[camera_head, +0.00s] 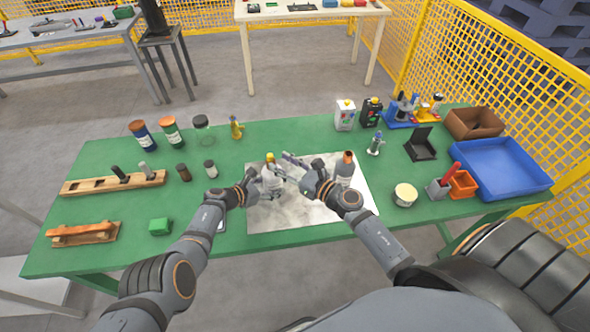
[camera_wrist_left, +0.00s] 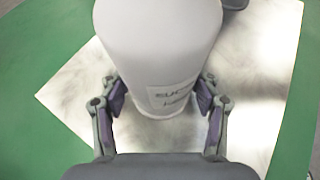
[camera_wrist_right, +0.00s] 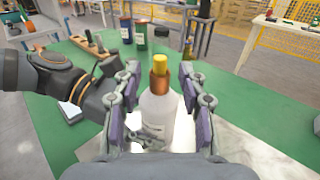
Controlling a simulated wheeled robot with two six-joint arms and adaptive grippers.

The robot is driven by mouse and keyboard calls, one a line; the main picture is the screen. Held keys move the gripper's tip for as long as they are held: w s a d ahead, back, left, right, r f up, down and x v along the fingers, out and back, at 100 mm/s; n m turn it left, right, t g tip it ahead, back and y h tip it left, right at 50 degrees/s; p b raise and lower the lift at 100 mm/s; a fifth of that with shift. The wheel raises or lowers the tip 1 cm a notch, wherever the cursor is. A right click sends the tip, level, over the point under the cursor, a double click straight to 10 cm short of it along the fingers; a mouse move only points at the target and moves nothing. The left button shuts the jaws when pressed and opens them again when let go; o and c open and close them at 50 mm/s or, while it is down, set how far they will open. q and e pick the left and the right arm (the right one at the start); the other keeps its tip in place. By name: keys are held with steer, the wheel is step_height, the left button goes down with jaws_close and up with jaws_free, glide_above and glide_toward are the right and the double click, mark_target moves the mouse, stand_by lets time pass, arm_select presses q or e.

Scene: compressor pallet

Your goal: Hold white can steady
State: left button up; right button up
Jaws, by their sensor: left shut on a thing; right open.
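The white can (camera_head: 272,184) stands upright on the pale mat (camera_head: 310,212), with a copper collar and yellow cap (camera_wrist_right: 160,65) on top. My left gripper (camera_head: 267,180) is shut on its body from the left. In the left wrist view the fingers (camera_wrist_left: 160,98) are on both sides of the white can (camera_wrist_left: 158,50), and part of a dark-lettered label shows. My right gripper (camera_head: 292,167) is open to the right of the can. In the right wrist view the can (camera_wrist_right: 157,110) shows between its open fingers (camera_wrist_right: 160,78); I cannot tell whether they touch it.
A second pale bottle with an orange-brown cap (camera_head: 346,168) stands right of my right gripper. A round cream tub (camera_head: 405,194), a blue tray (camera_head: 500,165) and a red-handled tool holder are further right. Jars and wooden racks (camera_head: 113,184) are left.

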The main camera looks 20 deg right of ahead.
steer(key=v, duration=0.6)
steer(key=shift+s, duration=0.25)
steer(key=shift+d, duration=0.1)
arm_select(q)
steer(key=o, duration=0.9)
arm_select(e)
steer(key=shift+r, duration=0.15)
